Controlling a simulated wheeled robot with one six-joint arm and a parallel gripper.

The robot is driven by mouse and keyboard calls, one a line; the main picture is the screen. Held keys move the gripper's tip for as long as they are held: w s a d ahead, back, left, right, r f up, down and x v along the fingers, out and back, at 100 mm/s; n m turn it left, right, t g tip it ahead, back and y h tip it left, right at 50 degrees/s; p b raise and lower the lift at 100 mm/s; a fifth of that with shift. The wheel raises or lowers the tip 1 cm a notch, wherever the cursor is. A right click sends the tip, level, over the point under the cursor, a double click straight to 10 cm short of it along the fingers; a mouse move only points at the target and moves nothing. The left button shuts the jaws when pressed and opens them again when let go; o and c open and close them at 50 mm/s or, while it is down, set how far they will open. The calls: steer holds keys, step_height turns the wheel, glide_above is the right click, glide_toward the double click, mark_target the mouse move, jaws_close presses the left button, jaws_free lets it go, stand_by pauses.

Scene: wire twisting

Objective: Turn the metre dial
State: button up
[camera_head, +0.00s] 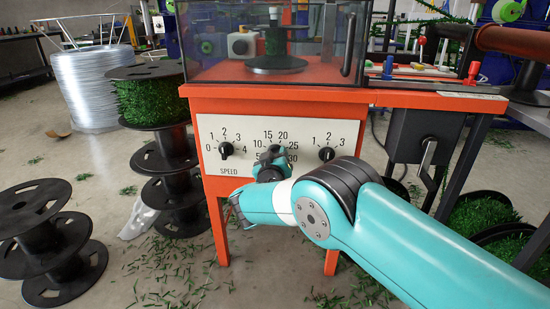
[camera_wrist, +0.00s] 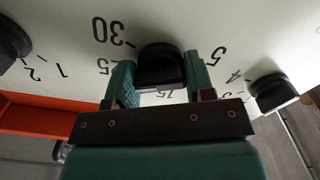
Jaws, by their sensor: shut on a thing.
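The metre dial is the middle black knob on the white panel (camera_head: 211,132), with a scale from 5 to 30 around it. In the head view my gripper (camera_head: 268,170) is at this dial and hides most of it. In the wrist view, which is upside down, the metre dial (camera_wrist: 161,66) sits between my two green fingers (camera_wrist: 160,80). One finger is on each side, shut on the knob. The pointer's exact setting cannot be read.
The speed dial (camera_head: 226,149) is left of the metre dial and another dial (camera_head: 326,153) is right of it, both close by. The orange machine (camera_head: 290,97) carries a glass case above. Black spools (camera_head: 45,240) stand on the floor at left. A lever box (camera_head: 424,135) hangs at right.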

steer(key=n, duration=0.4)
steer(key=shift+n, duration=0.3)
steer(key=n, duration=0.4)
steer(key=shift+r+n, duration=0.1)
steer(key=shift+n, duration=0.2)
steer(key=n+p, duration=0.1)
steer(key=n, duration=0.3)
steer(key=shift+r+n, duration=0.1)
steer(key=shift+n, duration=1.9)
steer(key=o, duration=0.9)
steer(key=shift+s, duration=0.15)
steer(key=s+p, duration=0.1)
steer(key=s, duration=0.4)
steer(key=s+p, duration=0.2)
steer(key=s, duration=0.4)
steer(key=s+p, duration=0.1)
steer(key=s, duration=0.5)
steer(key=shift+s+a, duration=0.1)
steer(key=shift+a, duration=0.2)
